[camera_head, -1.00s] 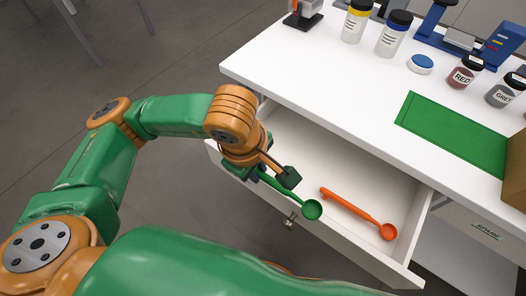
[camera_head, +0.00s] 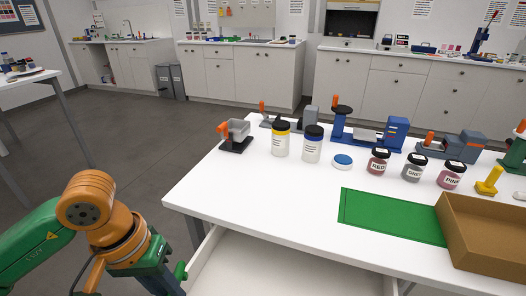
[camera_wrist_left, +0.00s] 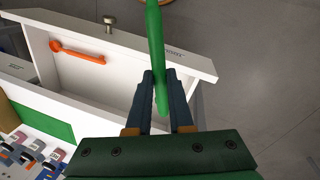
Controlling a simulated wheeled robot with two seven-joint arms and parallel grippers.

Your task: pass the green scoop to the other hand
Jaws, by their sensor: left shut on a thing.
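The green scoop shows in the left wrist view (camera_wrist_left: 154,45) as a long green handle running up between my left fingers. Its bowl is out of that frame. My left gripper (camera_wrist_left: 162,78) is shut on the handle. In the head view my left gripper (camera_head: 168,282) is at the bottom left, beside the open drawer, and a small green end of the scoop (camera_head: 180,270) shows at its fingers. The rest of the scoop is cut off there. My right gripper is in neither view.
An orange scoop (camera_wrist_left: 75,50) lies in the open drawer (camera_head: 290,268). On the white table (camera_head: 255,195) are a green mat (camera_head: 390,215), a cardboard box (camera_head: 485,262), and labelled jars such as the red jar (camera_head: 378,162). The table's front left is clear.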

